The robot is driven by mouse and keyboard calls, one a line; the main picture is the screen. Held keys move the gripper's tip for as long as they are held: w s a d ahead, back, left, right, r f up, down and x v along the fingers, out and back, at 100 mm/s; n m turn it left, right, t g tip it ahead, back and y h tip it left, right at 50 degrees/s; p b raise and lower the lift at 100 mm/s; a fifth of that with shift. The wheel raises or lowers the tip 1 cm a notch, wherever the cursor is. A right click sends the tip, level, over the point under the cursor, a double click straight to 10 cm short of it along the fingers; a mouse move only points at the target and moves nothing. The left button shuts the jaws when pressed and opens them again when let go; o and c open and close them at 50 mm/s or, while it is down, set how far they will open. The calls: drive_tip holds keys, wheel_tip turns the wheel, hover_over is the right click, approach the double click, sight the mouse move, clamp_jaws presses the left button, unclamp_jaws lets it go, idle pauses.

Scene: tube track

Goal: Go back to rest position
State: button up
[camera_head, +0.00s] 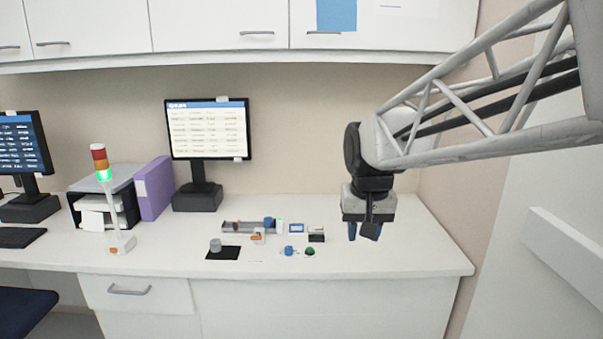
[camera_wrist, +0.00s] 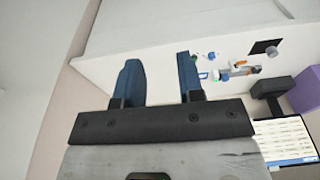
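My gripper (camera_head: 365,231) hangs above the right part of the white counter, to the right of the small objects and apart from them. In the wrist view its two blue fingers (camera_wrist: 158,80) stand apart with nothing between them, so it is open and empty. The grey track (camera_head: 250,227) lies on the counter, with a blue piece at its right end. A grey cylinder (camera_head: 215,245) stands on a black mat (camera_head: 229,254). A blue cap (camera_head: 289,250) and a green cap (camera_head: 309,251) lie near the front.
A signal tower (camera_head: 104,175) with its green light lit stands at left. Behind are a printer (camera_head: 122,209), a purple binder (camera_head: 154,188) and a monitor (camera_head: 208,130). Cabinets (camera_head: 220,25) hang above. The counter (camera_head: 420,252) is clear at right.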

drive_tip(key=s+d+f, duration=0.3)
drive_tip(key=s+f, duration=0.1)
drive_tip(key=s, duration=0.7)
drive_tip(key=s+d+f, duration=0.3)
drive_tip(key=s+f, duration=0.1)
drive_tip(key=s, duration=0.7)
drive_tip(key=shift+s+d+t, duration=0.15)
drive_tip(key=shift+s+t, duration=0.1)
drive_tip(key=shift+t, duration=0.15)
